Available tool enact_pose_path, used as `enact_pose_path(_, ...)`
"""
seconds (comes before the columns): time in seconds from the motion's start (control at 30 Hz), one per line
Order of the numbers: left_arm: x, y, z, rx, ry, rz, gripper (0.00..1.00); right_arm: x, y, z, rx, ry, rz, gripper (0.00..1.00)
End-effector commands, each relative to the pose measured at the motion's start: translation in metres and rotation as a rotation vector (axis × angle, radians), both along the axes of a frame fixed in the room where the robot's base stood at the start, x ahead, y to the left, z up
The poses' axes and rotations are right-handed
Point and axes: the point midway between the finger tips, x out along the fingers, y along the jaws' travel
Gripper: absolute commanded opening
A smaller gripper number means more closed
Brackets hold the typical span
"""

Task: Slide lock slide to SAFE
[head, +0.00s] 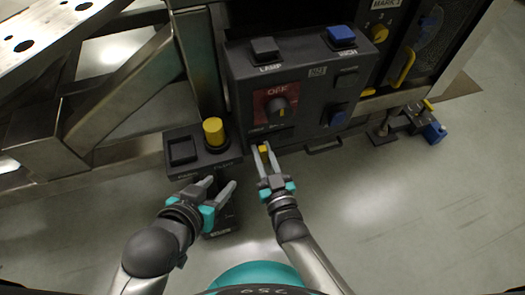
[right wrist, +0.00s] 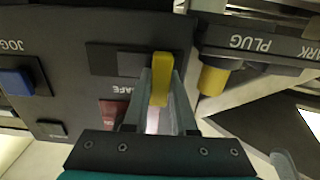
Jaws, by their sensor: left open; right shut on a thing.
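The lock slide's yellow tab (head: 263,149) sits at the lower edge of the dark grey control panel (head: 245,80). In the right wrist view the yellow tab (right wrist: 161,75) stands beside a dark slot plate (right wrist: 115,60), with a partly hidden SAFE label (right wrist: 122,91) nearby. My right gripper (head: 264,153) is shut on the yellow tab, one finger on each side; its fingers also show in the right wrist view (right wrist: 160,95). My left gripper (head: 221,184) is open and empty, below the smaller box with the yellow knob.
A red OFF plate with a rotary knob (head: 278,106) is just above the slide. Black LAMP (head: 264,47) and blue HIGH (head: 341,35) buttons stick out above. A yellow cylindrical knob (head: 213,131) stands on the left box (head: 180,152).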

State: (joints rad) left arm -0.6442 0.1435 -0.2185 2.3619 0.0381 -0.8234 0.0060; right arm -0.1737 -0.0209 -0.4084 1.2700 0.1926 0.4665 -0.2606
Motion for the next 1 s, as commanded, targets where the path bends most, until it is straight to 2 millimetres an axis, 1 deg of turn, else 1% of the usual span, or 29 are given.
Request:
enact_pose_path(0.87, 0.0, 0.0, 0.001, -0.001, -0.001, -0.001, 0.5, 0.0, -0.001, 0.0, -0.002, -0.001, 0.0, 0.0)
enact_pose_path(0.93, 0.0, 0.0, 0.001, 0.001, 0.002, 0.0, 0.5, 0.001, -0.005, 0.0, -0.003, 0.0, 0.0, 0.0)
enact_pose_path(1.0, -0.002, 0.003, 0.002, 0.013, 0.024, 0.001, 0.5, 0.004, -0.015, 0.0, -0.006, -0.001, 0.0, 0.0)
